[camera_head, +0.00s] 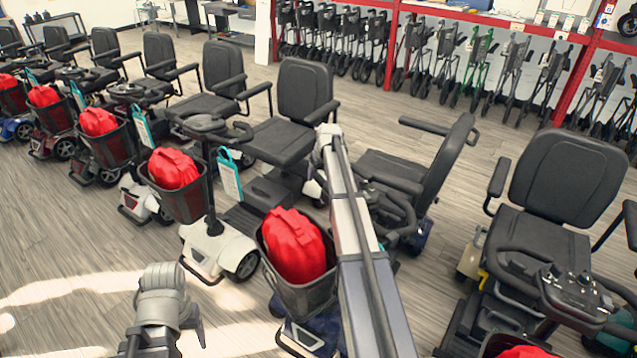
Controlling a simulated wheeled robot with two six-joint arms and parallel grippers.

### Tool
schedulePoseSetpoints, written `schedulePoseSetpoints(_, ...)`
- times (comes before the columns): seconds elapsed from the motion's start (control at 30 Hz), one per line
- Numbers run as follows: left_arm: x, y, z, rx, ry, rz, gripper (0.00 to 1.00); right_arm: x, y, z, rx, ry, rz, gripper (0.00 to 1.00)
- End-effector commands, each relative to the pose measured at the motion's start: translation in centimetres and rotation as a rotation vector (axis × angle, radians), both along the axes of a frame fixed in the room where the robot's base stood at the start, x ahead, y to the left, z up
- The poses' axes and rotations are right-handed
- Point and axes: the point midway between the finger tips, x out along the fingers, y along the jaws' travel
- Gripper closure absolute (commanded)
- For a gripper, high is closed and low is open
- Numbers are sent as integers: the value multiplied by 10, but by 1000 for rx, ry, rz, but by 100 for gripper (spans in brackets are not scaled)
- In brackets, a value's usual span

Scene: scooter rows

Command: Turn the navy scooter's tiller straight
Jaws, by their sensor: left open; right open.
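The navy scooter stands in the middle with its red bag (293,246) in a dark front basket (300,297). Its navy body shows low at the front and at the rear (421,238). Its black seat (447,165) is behind, with the backrest to the right. My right arm crosses in front of this scooter and hides most of its tiller, so I cannot tell the tiller's angle. My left gripper (190,326) is low at the left, open, apart from the navy scooter and in front of the white scooter.
The white scooter (217,250) stands close on the left, with a red bag and a hanging tag (229,175). A scooter with a black seat (568,175) stands on the right. More scooters line the left. Folded walkers (335,40) stand behind. Floor is free at lower left.

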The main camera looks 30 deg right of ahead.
Motion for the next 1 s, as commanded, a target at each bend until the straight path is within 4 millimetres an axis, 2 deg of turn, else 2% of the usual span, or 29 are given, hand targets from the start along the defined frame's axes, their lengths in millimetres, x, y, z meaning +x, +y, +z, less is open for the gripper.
schedulePoseSetpoints(0.03,0,0,-10,0,0,0,32,3,-1,-10,0,0,0,32)
schedulePoseSetpoints(0.1,0,0,-14,0,0,0,32,5,-1,-14,0,0,0,32)
schedulePoseSetpoints(0.43,0,0,-15,0,0,0,32,6,-1,-15,0,0,0,32)
schedulePoseSetpoints(1.0,0,0,-15,0,0,0,32,6,-1,-15,0,0,0,95)
